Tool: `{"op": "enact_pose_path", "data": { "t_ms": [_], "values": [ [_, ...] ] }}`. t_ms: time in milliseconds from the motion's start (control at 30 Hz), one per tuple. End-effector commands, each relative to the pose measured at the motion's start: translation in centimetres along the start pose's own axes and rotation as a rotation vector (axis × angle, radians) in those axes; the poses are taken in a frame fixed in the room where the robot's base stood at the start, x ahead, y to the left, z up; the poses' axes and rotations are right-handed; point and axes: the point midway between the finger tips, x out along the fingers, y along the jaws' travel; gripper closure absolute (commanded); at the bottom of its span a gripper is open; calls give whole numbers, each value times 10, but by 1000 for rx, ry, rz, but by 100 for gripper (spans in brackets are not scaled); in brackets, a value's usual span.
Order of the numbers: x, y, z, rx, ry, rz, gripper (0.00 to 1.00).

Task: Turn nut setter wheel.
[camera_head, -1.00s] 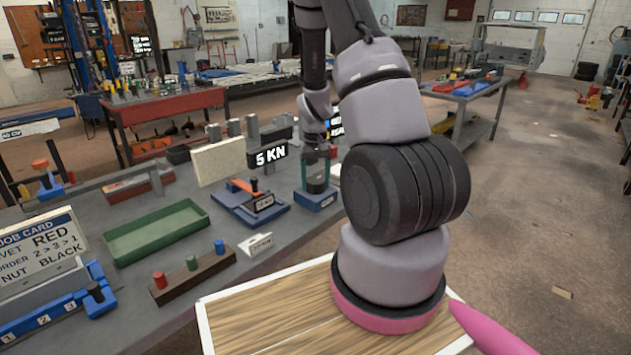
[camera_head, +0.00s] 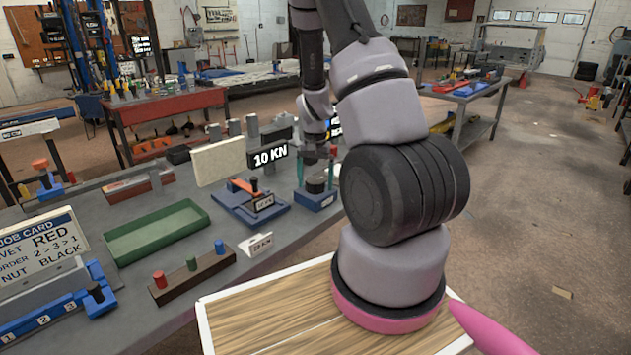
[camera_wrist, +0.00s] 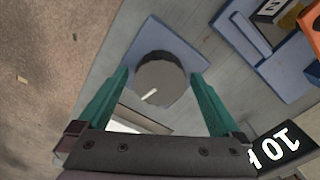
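The setter wheel is a round dark grey knob (camera_head: 316,185) with a white pointer line, on a blue base (camera_head: 317,202) on the bench. The wrist view shows the knob (camera_wrist: 161,80) from above, its pointer towards the lower left. My gripper (camera_head: 317,168) is above the base, and its green fingers (camera_wrist: 159,82) stand on either side of the knob with a gap at each side. It is open and holds nothing. A black display (camera_head: 269,157) left of the wheel reads 10 KN; part of it shows in the wrist view (camera_wrist: 283,150).
A blue fixture with an orange lever (camera_head: 250,200) stands left of the wheel. A small white tag (camera_head: 256,244), a green tray (camera_head: 155,230), a block with three coloured pegs (camera_head: 193,272) and a job card (camera_head: 42,250) are nearer on the grey bench.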

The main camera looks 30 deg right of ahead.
Motion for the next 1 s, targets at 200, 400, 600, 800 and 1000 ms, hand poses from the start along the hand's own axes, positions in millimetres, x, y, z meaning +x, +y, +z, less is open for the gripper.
{"op": "enact_pose_path", "data": {
  "t_ms": [200,400,600,800,1000],
  "values": [
    [-1,0,0,-1,1,0,0],
    [-23,-1,-1,-3,4,-3,0],
    [-64,-1,-1,-2,4,-3,0],
    [-96,0,0,-1,2,-2,0],
    [-108,0,0,-1,0,0,0]
  ]
}}
